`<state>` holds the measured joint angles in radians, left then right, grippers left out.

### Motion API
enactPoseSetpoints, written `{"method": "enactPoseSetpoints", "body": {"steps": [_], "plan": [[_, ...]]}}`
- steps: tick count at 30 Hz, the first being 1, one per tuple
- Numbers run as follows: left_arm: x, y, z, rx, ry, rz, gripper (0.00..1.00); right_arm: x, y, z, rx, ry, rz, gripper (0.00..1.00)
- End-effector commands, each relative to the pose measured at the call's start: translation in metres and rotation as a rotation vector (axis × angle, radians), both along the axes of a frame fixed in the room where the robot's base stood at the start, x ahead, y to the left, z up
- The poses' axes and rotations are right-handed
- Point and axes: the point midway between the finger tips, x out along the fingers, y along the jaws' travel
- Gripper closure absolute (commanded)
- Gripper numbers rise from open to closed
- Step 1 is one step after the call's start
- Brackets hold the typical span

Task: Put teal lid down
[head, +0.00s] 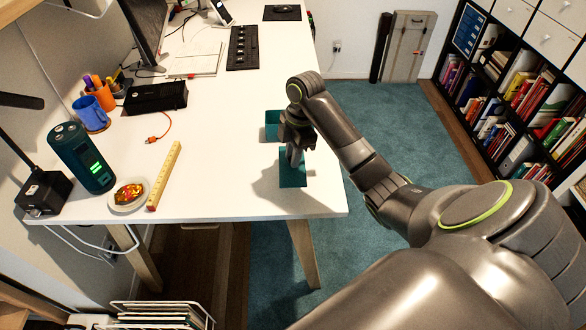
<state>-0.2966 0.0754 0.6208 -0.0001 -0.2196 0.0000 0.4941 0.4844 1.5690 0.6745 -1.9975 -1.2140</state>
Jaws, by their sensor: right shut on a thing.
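My right gripper (293,155) is over the front right part of the white desk. It is shut on a flat teal piece, the teal lid (292,178), which shows below the fingers. My left gripper is not in view.
The white desk (225,190) is clear left of the lid, up to a yellow ruler (164,176). Further left are a small plate (128,194) with food and a dark teal cylinder device (82,158). A keyboard (243,47) lies further back. The desk's front edge is close to the lid.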

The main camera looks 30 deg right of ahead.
Motion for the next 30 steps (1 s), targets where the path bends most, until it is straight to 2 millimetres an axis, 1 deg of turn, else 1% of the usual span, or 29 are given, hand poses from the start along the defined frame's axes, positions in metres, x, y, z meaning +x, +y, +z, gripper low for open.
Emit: {"method": "enactPoseSetpoints", "body": {"steps": [1,3,4,7,18,19,23,24,30], "plan": [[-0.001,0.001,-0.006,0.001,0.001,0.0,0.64,-0.001,0.0,-0.011,0.0,0.003,-0.001,1.0],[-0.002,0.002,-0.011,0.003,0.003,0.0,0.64,-0.001,0.0,-0.024,0.0,0.004,0.0,1.0],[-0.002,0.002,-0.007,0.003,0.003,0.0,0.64,-0.001,0.0,-0.026,0.001,0.004,-0.001,1.0],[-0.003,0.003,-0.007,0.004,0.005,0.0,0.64,-0.001,0.0,-0.039,0.001,0.003,-0.002,1.0],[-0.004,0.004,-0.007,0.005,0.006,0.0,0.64,-0.001,0.0,-0.044,-0.001,0.002,0.0,1.0],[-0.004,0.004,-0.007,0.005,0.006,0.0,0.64,0.0,0.0,-0.044,-0.001,0.001,0.0,0.78],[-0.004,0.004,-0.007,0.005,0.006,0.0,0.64,0.0,0.0,-0.044,-0.001,0.001,0.0,0.61],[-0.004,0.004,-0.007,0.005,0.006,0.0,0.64,0.0,0.0,-0.044,-0.001,0.001,0.0,0.58],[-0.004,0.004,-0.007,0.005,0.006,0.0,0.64,0.0,0.0,-0.044,-0.001,0.001,0.0,0.58]]}}
